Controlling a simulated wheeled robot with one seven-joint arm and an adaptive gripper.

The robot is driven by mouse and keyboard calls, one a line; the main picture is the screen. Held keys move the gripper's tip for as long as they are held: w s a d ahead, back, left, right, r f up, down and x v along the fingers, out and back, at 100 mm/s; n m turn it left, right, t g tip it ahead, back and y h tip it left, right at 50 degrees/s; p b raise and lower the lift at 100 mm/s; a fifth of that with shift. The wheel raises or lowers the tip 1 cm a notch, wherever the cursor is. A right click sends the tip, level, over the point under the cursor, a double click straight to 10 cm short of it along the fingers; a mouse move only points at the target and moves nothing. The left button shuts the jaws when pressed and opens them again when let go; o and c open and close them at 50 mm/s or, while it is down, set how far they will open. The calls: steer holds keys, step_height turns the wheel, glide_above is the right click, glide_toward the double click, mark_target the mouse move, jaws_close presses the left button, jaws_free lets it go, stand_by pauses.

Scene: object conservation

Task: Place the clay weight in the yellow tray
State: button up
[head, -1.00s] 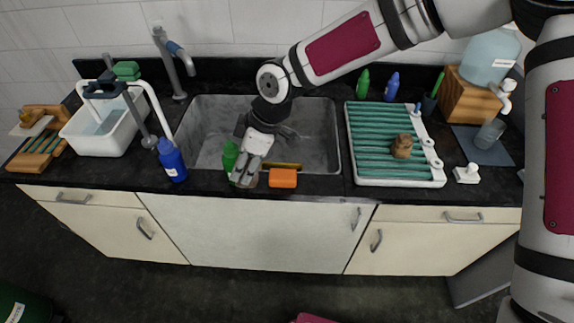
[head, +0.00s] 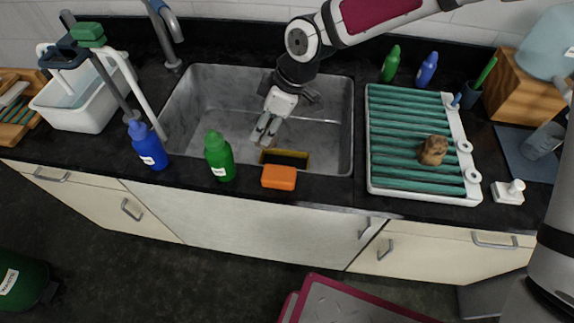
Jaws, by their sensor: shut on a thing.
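The yellow tray (head: 285,158) lies in the sink at its front, behind the orange block. Its yellow rim shows around a dark inside. My gripper (head: 263,138) hangs over the sink, above and a little left of the tray in the picture. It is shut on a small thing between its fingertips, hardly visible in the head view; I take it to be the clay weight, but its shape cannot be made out. A brown lumpy object (head: 433,151) sits apart on the green ribbed rack (head: 400,127).
An orange block (head: 279,177), a green bottle (head: 219,157) and a blue bottle (head: 147,145) stand along the sink's front edge. A tap (head: 165,40) rises behind its left corner. A white basin (head: 85,105) is at left. The sink floor around the tray is mostly clear.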

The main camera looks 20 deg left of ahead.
steer(key=b, duration=1.5)
glide_above(283, 159)
steer(key=s+d, duration=0.2)
steer(key=s, duration=0.2)
step_height(283, 159, down, 16)
steer(key=shift+w+a+f+b, duration=0.1)
steer(key=shift+f+b, duration=0.35)
steer(key=shift+f, duration=2.05)
steer(key=shift+a+f+b, duration=0.1)
steer(key=shift+f+b, duration=0.3)
steer(key=shift+f, duration=2.1)
steer(key=shift+f, duration=0.1)
steer(key=o, duration=1.3)
steer(key=p+v, duration=0.2)
steer(key=v, duration=1)
